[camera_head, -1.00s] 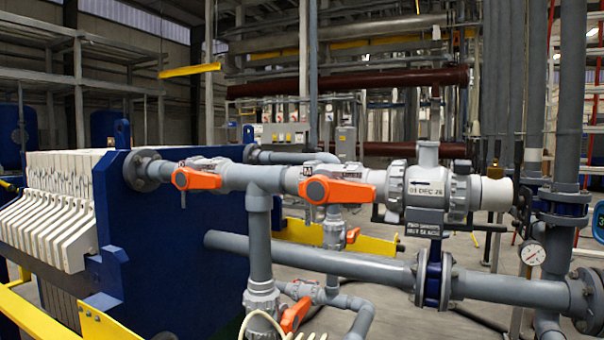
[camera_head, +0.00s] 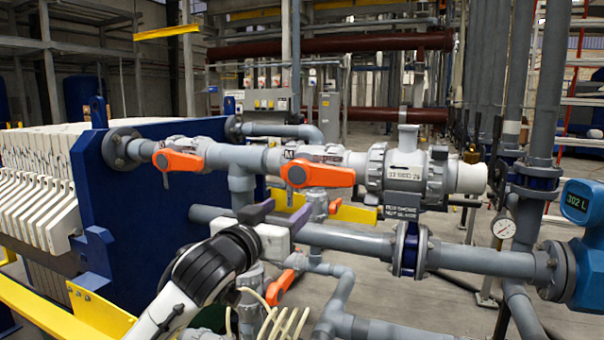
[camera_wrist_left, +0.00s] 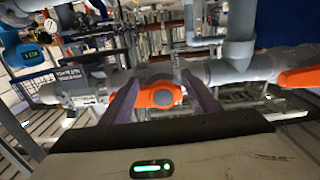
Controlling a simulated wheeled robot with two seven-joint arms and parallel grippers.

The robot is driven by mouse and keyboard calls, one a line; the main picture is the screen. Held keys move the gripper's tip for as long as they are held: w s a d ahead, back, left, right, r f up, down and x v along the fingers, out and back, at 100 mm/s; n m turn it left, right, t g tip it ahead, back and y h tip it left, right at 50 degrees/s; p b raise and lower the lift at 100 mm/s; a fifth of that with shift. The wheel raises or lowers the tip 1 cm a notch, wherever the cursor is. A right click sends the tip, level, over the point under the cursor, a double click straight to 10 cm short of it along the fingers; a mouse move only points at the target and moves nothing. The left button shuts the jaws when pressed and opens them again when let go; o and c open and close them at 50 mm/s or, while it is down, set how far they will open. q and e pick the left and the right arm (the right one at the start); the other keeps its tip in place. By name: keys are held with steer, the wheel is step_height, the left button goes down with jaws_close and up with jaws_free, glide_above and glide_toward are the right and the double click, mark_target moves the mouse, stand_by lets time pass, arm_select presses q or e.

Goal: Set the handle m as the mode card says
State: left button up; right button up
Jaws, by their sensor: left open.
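The handle m (camera_head: 318,174) is an orange lever on the grey upper pipe, under a small tag marked M (camera_head: 289,153). It lies along the pipe, pointing right in the head view. My left gripper (camera_head: 278,216) is open, below and in front of this pipe, with purple-grey fingers apart and nothing between them. In the left wrist view the orange handle (camera_wrist_left: 160,95) shows between the two fingers (camera_wrist_left: 160,103), farther off; I cannot tell any contact. No card that I can read as the mode card shows. My right gripper is not in view.
A second orange handle (camera_head: 180,160) sits left on the same pipe, and a third (camera_head: 280,288) lower down. A grey valve body (camera_head: 400,172) with a dark plate (camera_head: 402,212) adjoins on the right. A lower pipe (camera_head: 350,238) and blue press frame (camera_head: 110,200) are close.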

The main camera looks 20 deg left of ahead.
mark_target(325, 176)
arm_select(q)
steer(key=d+r+n+b, duration=0.6)
steer(key=n, duration=1.2)
steer(key=w+p, duration=0.3)
steer(key=w, duration=0.3)
steer(key=shift+w+d, duration=0.1)
steer(key=shift+w+f, duration=0.2)
steer(key=shift+w, duration=0.35)
